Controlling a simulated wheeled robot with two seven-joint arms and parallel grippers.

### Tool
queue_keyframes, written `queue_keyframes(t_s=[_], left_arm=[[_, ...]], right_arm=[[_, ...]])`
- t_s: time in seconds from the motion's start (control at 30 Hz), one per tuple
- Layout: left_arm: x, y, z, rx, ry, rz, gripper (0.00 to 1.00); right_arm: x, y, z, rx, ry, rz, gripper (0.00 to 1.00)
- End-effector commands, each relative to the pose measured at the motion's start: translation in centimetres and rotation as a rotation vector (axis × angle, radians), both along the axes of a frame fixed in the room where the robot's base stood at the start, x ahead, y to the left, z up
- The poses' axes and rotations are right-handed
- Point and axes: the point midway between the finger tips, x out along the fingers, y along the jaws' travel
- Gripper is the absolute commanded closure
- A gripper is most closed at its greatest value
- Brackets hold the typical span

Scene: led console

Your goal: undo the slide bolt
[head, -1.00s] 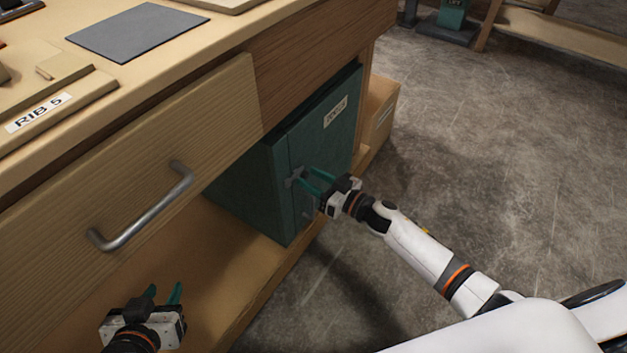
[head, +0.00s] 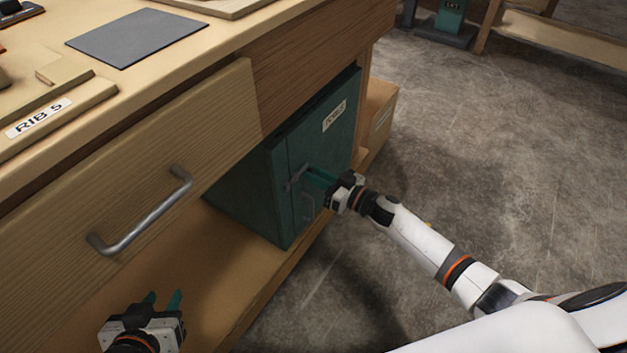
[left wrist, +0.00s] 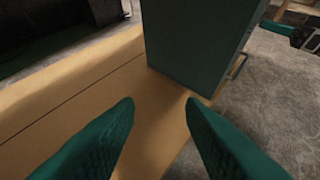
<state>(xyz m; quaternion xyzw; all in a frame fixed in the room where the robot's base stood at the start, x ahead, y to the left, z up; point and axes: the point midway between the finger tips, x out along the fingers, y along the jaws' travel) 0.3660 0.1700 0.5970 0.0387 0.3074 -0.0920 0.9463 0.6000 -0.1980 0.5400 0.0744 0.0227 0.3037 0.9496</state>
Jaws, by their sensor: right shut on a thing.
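The slide bolt (head: 295,176) is a small grey metal fitting on the door edge of the dark green cabinet (head: 322,158) under the workbench. My right gripper (head: 308,178) is at the bolt, its green fingers closed on it; the fingers hide part of the bolt, so its exact position is hard to tell. My left gripper (head: 162,300) is open and empty, low over the wooden shelf at the front left. In the left wrist view its two green fingers (left wrist: 160,105) are apart, with the cabinet (left wrist: 195,45) beyond them.
A drawer with a grey bar handle (head: 145,215) is above and left of the cabinet. A vertical handle (head: 307,207) is on the cabinet door below the bolt. The wooden shelf (head: 225,260) carries the cabinet. The concrete floor (head: 480,150) at right is open.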

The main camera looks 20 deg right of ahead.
Motion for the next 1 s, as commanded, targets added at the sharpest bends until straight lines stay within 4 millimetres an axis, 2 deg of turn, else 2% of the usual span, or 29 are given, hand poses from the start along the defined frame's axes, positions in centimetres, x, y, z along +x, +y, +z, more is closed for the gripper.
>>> queue_keyframes(t_s=[0.2, 0.23, 0.37, 0.73, 0.87, 1.0], left_arm=[[-0.1, 0.1, -0.1, 0.002, 0.006, 0.003, 0.64], [-0.1, 0.1, -0.1, 0.002, 0.006, 0.003, 0.64], [-0.1, 0.1, -0.1, 0.002, 0.006, 0.003, 0.64], [-0.3, 0.2, -0.1, 0.004, 0.019, 0.003, 0.64], [-2.0, 0.7, -1.2, 0.029, 0.130, 0.008, 0.64], [-4.4, 1.6, -2.5, 0.063, 0.285, 0.021, 0.64]], right_arm=[[0.3, -0.6, 0.0, -0.004, 0.002, -0.015, 1.00], [0.3, -0.6, 0.0, -0.004, 0.002, -0.016, 0.78], [0.3, -0.6, 0.1, -0.003, 0.001, -0.015, 0.58], [-0.2, -0.7, 0.0, -0.003, 0.002, -0.011, 0.58], [-1.5, -1.6, 0.1, -0.002, 0.004, -0.010, 0.58], [-3.8, -3.2, 0.1, -0.003, 0.006, -0.011, 0.58]])
